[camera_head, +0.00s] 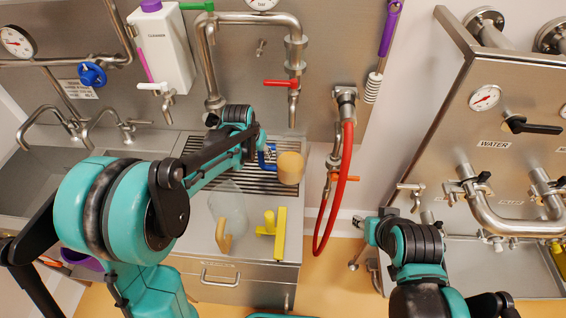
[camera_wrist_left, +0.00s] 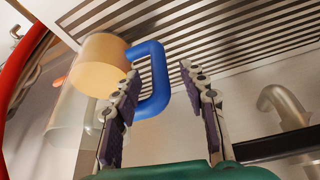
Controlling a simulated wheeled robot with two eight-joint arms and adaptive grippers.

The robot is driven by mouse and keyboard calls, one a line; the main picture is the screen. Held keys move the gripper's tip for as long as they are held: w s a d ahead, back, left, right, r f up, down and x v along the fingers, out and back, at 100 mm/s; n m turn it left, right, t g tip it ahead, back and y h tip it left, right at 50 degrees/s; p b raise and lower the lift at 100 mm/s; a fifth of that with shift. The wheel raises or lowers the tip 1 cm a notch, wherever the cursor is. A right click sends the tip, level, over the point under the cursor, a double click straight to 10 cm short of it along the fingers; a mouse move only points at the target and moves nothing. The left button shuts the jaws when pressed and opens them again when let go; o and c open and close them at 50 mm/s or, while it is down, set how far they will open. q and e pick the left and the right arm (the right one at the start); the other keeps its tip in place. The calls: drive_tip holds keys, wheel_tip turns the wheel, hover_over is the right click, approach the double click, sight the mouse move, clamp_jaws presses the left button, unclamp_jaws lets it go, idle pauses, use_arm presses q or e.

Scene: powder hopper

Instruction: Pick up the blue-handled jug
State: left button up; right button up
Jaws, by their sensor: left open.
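The blue-handled jug (camera_head: 291,170) is at the right end of the slatted drain rack, its tan part showing in the head view. The left wrist view shows a tan end, a see-through wall (camera_wrist_left: 72,112) and the blue handle (camera_wrist_left: 158,88). My left gripper (camera_wrist_left: 158,75) is open, with one finger on each side of the handle's outer bar in that view. Its left finger overlaps the handle and part of the jug. I cannot tell whether either finger touches it. In the head view my arm partly hides the handle.
A see-through jug with a tan handle (camera_head: 224,238) and a yellow tool (camera_head: 270,232) are on the counter in front of the rack. A red hose (camera_head: 345,180) hangs to the right. A tap with a red lever (camera_head: 281,83) is above the rack (camera_head: 200,146).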

sight(261, 157)
use_arm(q)
drive_tip(key=b+x, duration=0.1)
drive_tip(key=x, duration=0.3)
drive_tip(key=shift+w+f, duration=0.1)
drive_tip(key=shift+f, duration=0.2)
drive_tip(key=shift+r, duration=0.1)
drive_tip(key=shift+c, duration=0.4)
clamp_jaws()
drive_tip(key=shift+r, duration=0.2)
